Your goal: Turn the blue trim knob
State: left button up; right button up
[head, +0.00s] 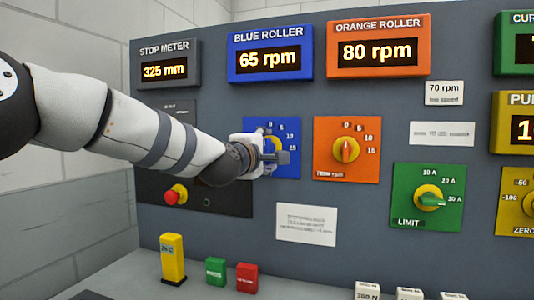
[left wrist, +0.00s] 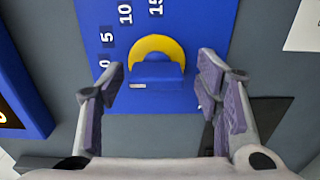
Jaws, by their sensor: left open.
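The blue trim knob (left wrist: 157,72), a blue grip bar on a yellow disc, sits on a blue scale plate (left wrist: 200,20) with white numbers. In the head view, only part of its yellow disc (head: 278,143) shows behind my gripper. My left gripper (head: 281,157) is at this knob. In the left wrist view, its open fingers (left wrist: 160,82) stand on either side of the grip bar, with gaps visible on both sides. Contact cannot be seen. The BLUE ROLLER display (head: 270,60) above reads 65 rpm. My right gripper is not in view.
An orange knob plate (head: 330,165) is close on the right, under a display (head: 378,54) reading 80 rpm. A green LIMIT knob plate (head: 410,200) is further right. A red button (head: 172,196) is below my arm. Small blocks stand on the ledge (head: 310,275).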

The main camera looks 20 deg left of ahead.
pick_arm(q)
jog(key=shift+w+r, duration=0.15)
jog(key=shift+w, duration=0.05)
jog(key=c, duration=1.2)
jog(key=shift+o, duration=0.2)
